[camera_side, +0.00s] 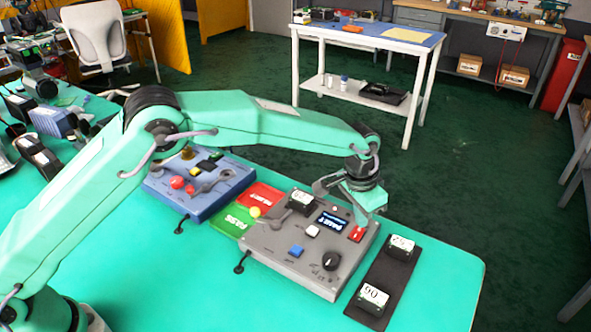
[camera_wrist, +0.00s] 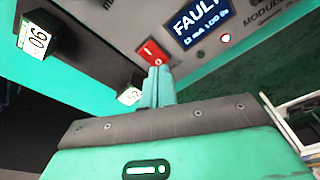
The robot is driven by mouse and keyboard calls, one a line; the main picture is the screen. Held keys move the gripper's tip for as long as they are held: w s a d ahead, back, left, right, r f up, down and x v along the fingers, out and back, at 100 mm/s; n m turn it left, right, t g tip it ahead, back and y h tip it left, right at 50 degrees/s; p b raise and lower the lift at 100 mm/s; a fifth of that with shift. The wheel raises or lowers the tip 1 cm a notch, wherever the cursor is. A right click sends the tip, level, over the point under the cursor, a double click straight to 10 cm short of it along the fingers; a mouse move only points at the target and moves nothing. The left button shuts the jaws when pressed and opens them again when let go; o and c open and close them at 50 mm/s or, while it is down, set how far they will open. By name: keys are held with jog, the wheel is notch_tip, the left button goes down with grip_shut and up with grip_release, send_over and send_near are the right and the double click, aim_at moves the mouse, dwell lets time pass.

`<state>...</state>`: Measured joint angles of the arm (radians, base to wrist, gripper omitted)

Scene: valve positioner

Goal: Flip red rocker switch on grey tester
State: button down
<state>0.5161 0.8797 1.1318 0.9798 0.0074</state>
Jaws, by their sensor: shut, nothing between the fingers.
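The grey tester (camera_side: 272,238) lies on the green bench in the side view. It carries a lit display (camera_side: 333,222), a black knob (camera_side: 332,260) and a red rocker switch (camera_side: 356,234) near its right edge. In the wrist view the red rocker switch (camera_wrist: 151,51) sits beside the display (camera_wrist: 202,22), which reads FAULT. My gripper (camera_wrist: 158,72) is shut and empty, its fingertips right at the near end of the switch. I cannot tell whether they touch it. In the side view my gripper (camera_side: 367,220) points down over that corner and partly hides the switch area.
A black tray (camera_side: 384,275) right of the tester holds two labelled modules. A blue device (camera_side: 208,197) stands to the left. Red (camera_side: 262,193) and green (camera_side: 228,224) pads lie between, with a yellow ball (camera_side: 255,212). The bench's front right is clear.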

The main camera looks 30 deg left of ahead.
aim_at(359, 230)
jog(key=shift+f, duration=0.85)
dwell(0.7)
jog(key=shift+r, duration=3.6)
